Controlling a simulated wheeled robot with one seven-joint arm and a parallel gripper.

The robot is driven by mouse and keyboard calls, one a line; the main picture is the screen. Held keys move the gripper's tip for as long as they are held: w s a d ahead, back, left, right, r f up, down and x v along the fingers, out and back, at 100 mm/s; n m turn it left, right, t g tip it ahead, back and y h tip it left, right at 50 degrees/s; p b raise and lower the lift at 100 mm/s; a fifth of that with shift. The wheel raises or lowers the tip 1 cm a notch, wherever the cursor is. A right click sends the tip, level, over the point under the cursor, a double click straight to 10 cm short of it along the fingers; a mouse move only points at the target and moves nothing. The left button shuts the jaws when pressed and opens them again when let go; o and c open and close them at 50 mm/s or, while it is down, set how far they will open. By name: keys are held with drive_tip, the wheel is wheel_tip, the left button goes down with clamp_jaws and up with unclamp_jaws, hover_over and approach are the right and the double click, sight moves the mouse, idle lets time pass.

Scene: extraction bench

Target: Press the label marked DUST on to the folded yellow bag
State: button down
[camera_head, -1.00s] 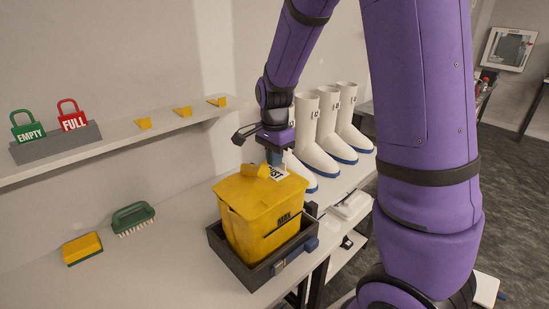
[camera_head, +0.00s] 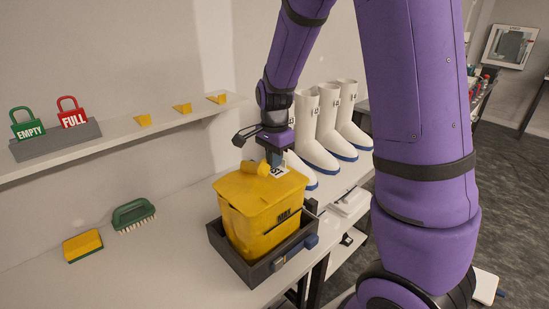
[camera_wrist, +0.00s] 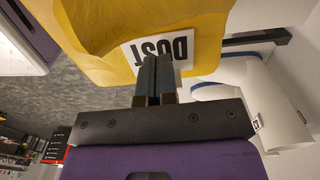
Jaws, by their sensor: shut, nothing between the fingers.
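The folded yellow bag (camera_head: 262,212) sits in a dark tray (camera_head: 252,275) on the bench. The white label marked DUST (camera_wrist: 177,48) lies on the bag's top, and its print is upside down in the wrist view. In the head view the label (camera_head: 277,172) is partly hidden by my fingers. My gripper (camera_head: 273,157) points down over the label. Its fingers are shut with nothing between them, and in the wrist view the fingertips (camera_wrist: 155,60) overlap the label's edge. I cannot tell whether they touch it.
White boots (camera_head: 318,130) stand right behind the bag. A brush (camera_head: 133,215) and a yellow sponge (camera_head: 83,245) lie on the bench to the left. A shelf holds a green EMPTY tag (camera_head: 27,123), a red FULL tag (camera_head: 72,112) and small yellow pieces (camera_head: 182,108). The front left bench is clear.

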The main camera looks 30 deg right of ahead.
drive_tip(key=shift+f, duration=0.6)
idle(1.1)
drive_tip(key=shift+r, duration=0.1)
drive_tip(key=shift+r, duration=3.45)
drive_tip(key=shift+s+r, duration=0.1)
drive_tip(key=shift+r, duration=0.05)
drive_tip(key=s+a+r+n+t, duration=0.2)
drive_tip(key=s+r+n, duration=0.5)
drive_tip(key=s, duration=0.4)
drive_tip(key=s+a+r+n+t, duration=0.2)
drive_tip(key=s+r+n, duration=0.5)
drive_tip(key=s, duration=0.5)
drive_tip(key=shift+n+t, duration=0.6)
drive_tip(key=shift+n, duration=0.3)
